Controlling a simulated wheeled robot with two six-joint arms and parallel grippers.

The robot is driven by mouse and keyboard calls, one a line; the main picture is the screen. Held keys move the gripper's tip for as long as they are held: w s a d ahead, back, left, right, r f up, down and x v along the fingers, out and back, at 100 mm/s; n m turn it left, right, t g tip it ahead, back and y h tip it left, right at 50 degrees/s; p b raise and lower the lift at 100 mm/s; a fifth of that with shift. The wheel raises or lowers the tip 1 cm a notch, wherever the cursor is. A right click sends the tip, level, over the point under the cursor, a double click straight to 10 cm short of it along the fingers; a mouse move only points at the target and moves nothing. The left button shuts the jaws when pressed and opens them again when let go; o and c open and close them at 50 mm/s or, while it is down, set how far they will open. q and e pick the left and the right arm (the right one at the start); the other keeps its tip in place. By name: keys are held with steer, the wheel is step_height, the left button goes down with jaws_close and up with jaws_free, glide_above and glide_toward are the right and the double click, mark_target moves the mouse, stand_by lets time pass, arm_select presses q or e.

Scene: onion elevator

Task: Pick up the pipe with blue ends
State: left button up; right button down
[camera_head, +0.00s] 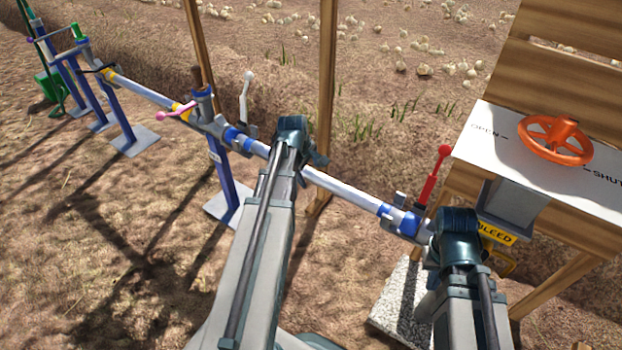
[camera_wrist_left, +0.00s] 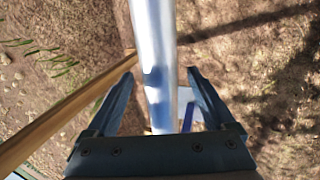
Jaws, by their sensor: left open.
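The silver pipe with blue ends (camera_head: 343,188) lies in a sloping line across the middle of the head view, in line with another pipe. One blue end (camera_head: 252,147) is left of my left arm, the other (camera_head: 397,220) is near the red lever. My left gripper (camera_head: 303,145) is over the pipe and hides part of it. In the left wrist view, its fingers (camera_wrist_left: 161,68) are open on either side of the pipe (camera_wrist_left: 153,28); how deep the pipe sits between them is unclear. My right gripper (camera_head: 458,235) is by the pipe's right support; its fingers are not clear.
A pipe with yellow ends (camera_head: 140,90) continues to the upper left. A pink lever (camera_head: 177,111), a white lever (camera_head: 246,92) and a red lever (camera_head: 434,176) stand along the line. An orange valve wheel (camera_head: 556,140) is on the right panel. Wooden posts (camera_head: 327,80) rise behind the pipe.

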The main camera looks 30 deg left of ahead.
mark_target(309, 171)
arm_select(q)
jaws_close()
stand_by(0.3)
steer(key=shift+r, duration=0.15)
stand_by(0.3)
step_height(309, 171, up, 10)
steer(key=p, duration=1)
